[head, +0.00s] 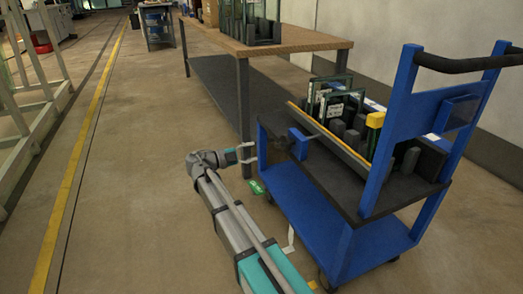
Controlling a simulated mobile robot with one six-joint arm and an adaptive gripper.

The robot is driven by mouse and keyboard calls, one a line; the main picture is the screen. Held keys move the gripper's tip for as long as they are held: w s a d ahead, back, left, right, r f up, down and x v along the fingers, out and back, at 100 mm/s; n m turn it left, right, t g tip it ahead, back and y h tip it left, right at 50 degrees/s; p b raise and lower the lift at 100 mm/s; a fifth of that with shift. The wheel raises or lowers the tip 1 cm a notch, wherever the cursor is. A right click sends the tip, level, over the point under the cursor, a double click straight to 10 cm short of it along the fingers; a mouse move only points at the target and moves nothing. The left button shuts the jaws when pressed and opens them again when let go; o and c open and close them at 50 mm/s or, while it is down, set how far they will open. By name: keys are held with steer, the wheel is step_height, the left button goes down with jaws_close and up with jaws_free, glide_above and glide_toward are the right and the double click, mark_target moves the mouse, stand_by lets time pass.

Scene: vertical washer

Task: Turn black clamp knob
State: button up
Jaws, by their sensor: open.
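A small dark shape (280,143), which looks like the black clamp knob, sits at the left edge of the blue cart beside a blue block (299,144). Its outline is too small and dark to tell how it is turned. My gripper (254,152) is open and empty, with its pale fingers pointing right toward the dark shape. A small gap seems to lie between the fingertips and that shape, and I see no contact.
The blue cart (310,215) carries a black top with green-framed panels (338,108) and dark blocks. A wooden-topped table (300,40) stands behind, its dark leg (244,115) close to my gripper. A small green item (257,187) shows below. The floor to the left is clear.

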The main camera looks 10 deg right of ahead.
steer(key=shift+v, duration=1.2)
steer(key=shift+d, duration=0.1)
steer(key=s+d+f+n+g+y+p, duration=0.2)
steer(key=s+d+n+y+p, duration=0.1)
steer(key=s+d+n, duration=0.25)
steer(key=s+d+f+n+g+y+p, duration=0.1)
steer(key=s+d+f+n+y+p, duration=0.25)
steer(key=d+n, duration=0.2)
steer(key=s+r+n+g+y+p, duration=0.2)
steer(key=s+r+n+y+p, duration=0.1)
steer(key=s+n+y+p, duration=0.95)
step_height(320, 180, up, 37)
steer(key=s+n+h+p, duration=0.1)
steer(key=n+p, duration=0.2)
steer(key=p, duration=3.1)
steer(key=shift+s+h, duration=0.3)
steer(key=shift+s, duration=0.1)
steer(key=shift+a, duration=0.1)
